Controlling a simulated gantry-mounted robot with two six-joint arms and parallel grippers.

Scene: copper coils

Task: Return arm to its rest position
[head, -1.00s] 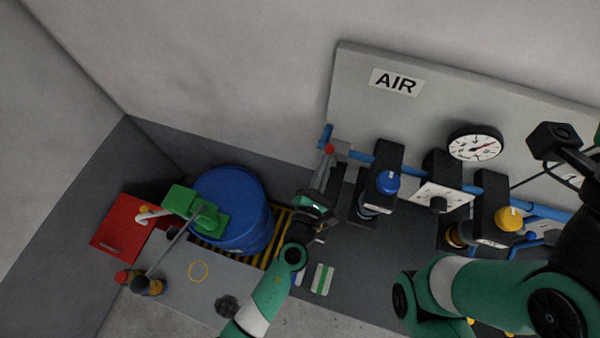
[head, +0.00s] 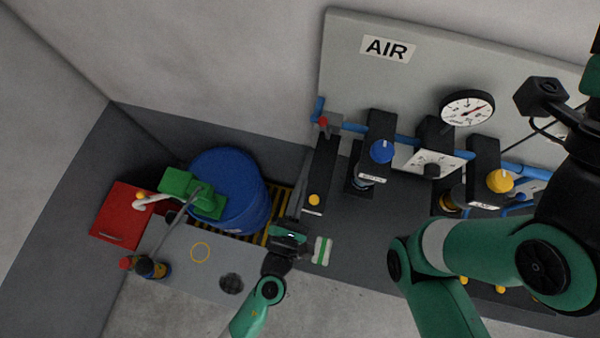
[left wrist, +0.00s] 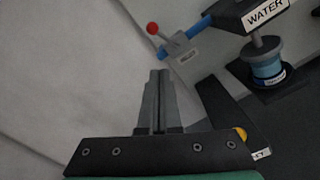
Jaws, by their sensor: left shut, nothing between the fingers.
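My left arm (head: 255,308) comes up from the bottom of the head view. My left gripper (head: 297,212) is beside the black box with a yellow button (head: 314,200), at the right edge of the striped mat. In the left wrist view the two grey fingers (left wrist: 158,78) are together with nothing between them. My right arm (head: 480,248) is folded at the right of the head view; its fingers cannot be made out.
A panel with an AIR label (head: 388,49) carries a gauge (head: 467,109), a blue pipe and a red-knobbed valve (head: 323,124). A blue drum (head: 238,180), a green item (head: 186,187) and a red box (head: 121,212) stand left. Bare floor lies at the front.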

